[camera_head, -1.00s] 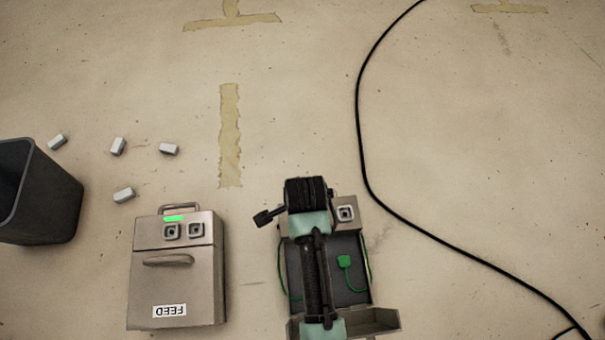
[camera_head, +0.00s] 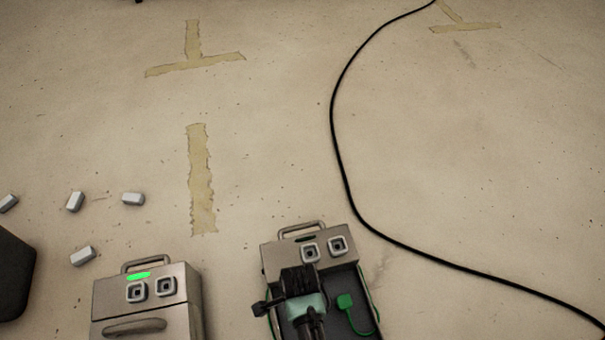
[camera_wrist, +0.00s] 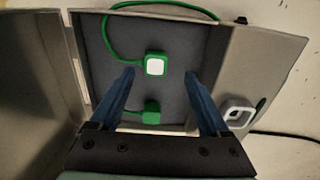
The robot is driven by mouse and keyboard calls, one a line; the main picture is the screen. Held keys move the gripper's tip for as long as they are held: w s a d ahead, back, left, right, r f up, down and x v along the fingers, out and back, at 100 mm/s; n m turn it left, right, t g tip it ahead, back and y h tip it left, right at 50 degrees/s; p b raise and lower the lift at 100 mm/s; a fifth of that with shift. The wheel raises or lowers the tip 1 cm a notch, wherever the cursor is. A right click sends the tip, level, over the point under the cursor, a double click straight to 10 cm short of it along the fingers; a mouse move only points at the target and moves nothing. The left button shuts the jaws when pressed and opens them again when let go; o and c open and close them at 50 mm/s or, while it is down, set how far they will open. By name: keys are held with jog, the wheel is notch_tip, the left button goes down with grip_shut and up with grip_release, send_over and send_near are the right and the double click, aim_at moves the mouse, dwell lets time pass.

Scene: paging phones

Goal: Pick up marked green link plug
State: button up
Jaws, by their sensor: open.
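The marked green link plug (camera_wrist: 155,66) has a white square on its face and lies in the open grey box, on its dark floor. Its green cable loops up and over in the wrist view. A second green plug (camera_wrist: 151,114), with no white mark seen, lies below it; in the head view a plain green plug (camera_head: 345,302) shows right of my arm. My gripper (camera_wrist: 159,77) is open, its blue fingers spread either side of the marked plug in the picture, with nothing held. In the head view my gripper hides part of the box (camera_head: 283,256).
The box has two square sockets (camera_head: 324,248) at its top end. A closed grey box (camera_head: 103,298) with a green light stands left. Several small pale blocks (camera_head: 75,201) and a dark bin (camera_head: 14,275) lie further left. A black cable (camera_head: 340,150) crosses the floor.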

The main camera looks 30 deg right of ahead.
jog(key=shift+s+f+b, duration=0.2)
jog(key=shift+f+b, duration=1.1)
jog(key=shift+f, duration=0.05)
jog(key=shift+s+f+b, duration=0.15)
jog(key=shift+f+b, duration=1.1)
jog(key=shift+f, duration=0.1)
jog(key=shift+r, duration=0.1)
grip_shut()
